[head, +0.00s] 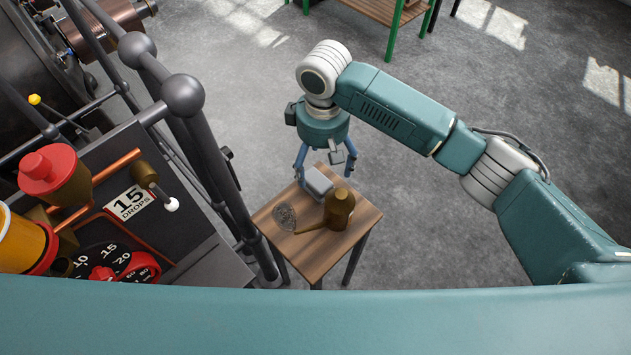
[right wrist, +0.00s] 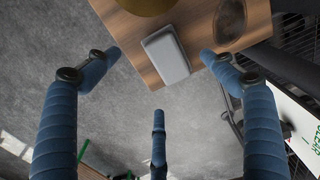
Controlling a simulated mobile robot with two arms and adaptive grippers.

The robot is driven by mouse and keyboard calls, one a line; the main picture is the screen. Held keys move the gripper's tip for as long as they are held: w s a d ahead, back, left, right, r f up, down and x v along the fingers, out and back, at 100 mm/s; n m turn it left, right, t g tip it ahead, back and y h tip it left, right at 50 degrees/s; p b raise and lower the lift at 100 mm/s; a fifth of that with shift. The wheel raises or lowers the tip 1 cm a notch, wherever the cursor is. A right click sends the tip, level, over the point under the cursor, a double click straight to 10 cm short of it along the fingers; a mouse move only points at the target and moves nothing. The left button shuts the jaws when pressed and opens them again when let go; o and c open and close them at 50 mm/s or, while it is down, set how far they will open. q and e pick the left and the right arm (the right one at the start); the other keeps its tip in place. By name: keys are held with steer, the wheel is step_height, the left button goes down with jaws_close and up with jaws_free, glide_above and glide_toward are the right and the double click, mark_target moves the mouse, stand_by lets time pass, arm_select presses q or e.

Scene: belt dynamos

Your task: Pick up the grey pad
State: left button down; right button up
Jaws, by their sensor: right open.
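The grey pad (head: 318,181) is a small light-grey block at the table's edge, beside a brass oil can. It also shows in the right wrist view (right wrist: 167,55), flat on the wood near the edge. My right gripper (head: 326,170) is open and empty, pointing down over the pad. In the right wrist view its blue fingers (right wrist: 160,62) stand apart, one on each side of the pad, with a third finger below it in the picture. I cannot tell whether any fingertip touches the pad or table. My left gripper is not in view.
The small wooden table (head: 365,217) also holds the brass oil can (head: 338,208) and a grey oval mesh-like item (head: 284,217). A dark railing (head: 215,165) and a panel with a "15 DROPS" plate (head: 130,201) stand left. Open floor lies right.

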mark_target(320, 176)
steer(key=shift+f, duration=0.3)
step_height(320, 176, down, 4)
steer(key=shift+s+f+p, duration=0.1)
steer(key=shift+f+p, duration=0.1)
steer(key=shift+p, duration=0.1)
steer(key=shift+f, duration=0.3)
steer(key=shift+a, duration=0.1)
steer(key=shift+c, duration=0.7)
steer(key=c, duration=1.1)
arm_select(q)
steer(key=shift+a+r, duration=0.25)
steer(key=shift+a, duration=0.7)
arm_select(e)
steer(key=shift+c, duration=0.2)
